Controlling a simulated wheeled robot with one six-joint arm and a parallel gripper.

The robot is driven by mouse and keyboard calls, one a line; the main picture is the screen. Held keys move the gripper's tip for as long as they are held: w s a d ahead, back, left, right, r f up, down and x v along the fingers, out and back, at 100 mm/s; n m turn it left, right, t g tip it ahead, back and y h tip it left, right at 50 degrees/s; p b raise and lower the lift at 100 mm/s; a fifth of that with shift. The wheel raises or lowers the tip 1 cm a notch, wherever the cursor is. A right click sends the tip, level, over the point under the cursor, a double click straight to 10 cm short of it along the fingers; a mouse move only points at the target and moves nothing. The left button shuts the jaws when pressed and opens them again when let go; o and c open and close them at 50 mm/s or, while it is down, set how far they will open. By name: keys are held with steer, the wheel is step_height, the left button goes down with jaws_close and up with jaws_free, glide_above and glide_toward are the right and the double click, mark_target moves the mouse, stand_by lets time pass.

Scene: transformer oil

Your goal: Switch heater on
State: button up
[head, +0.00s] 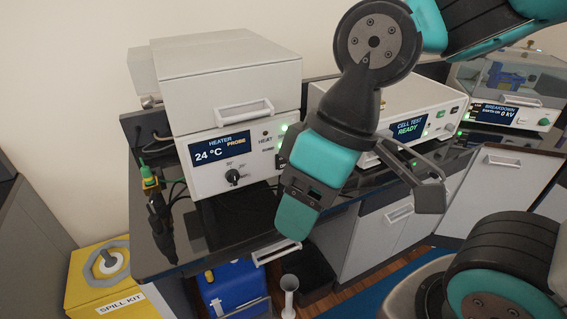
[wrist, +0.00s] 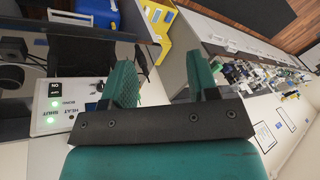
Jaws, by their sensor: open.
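The white heater (head: 230,160) stands on the dark bench at the left. Its display reads HEATER, PROBE, 24 °C, with a black knob below. My gripper (head: 365,205) is open and empty, in front of the heater's right side and hides part of its panel. A green lamp glows beside it. In the wrist view the gripper's teal fingers (wrist: 163,80) are apart with nothing between them. The heater panel (wrist: 72,108) lies left of them, with a black switch (wrist: 55,89) marked ON and green lamps. I cannot tell whether any finger touches the heater.
A cell test unit (head: 405,125) reading READY stands right of the heater, and a breakdown tester (head: 500,112) is farther right. A green-topped probe with a black handle (head: 158,215) is at the bench's left edge. A yellow spill kit (head: 105,280) and blue container (head: 232,290) are below.

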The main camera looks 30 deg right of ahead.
steer(key=shift+f+b, duration=0.35)
steer(key=shift+f, duration=0.05)
steer(key=c, duration=0.3)
step_height(320, 180, down, 10)
steer(key=b, duration=0.9)
steer(key=shift+r+b, duration=0.2)
steer(key=shift+b, duration=0.1)
jaws_close()
steer(key=shift+r, duration=0.25)
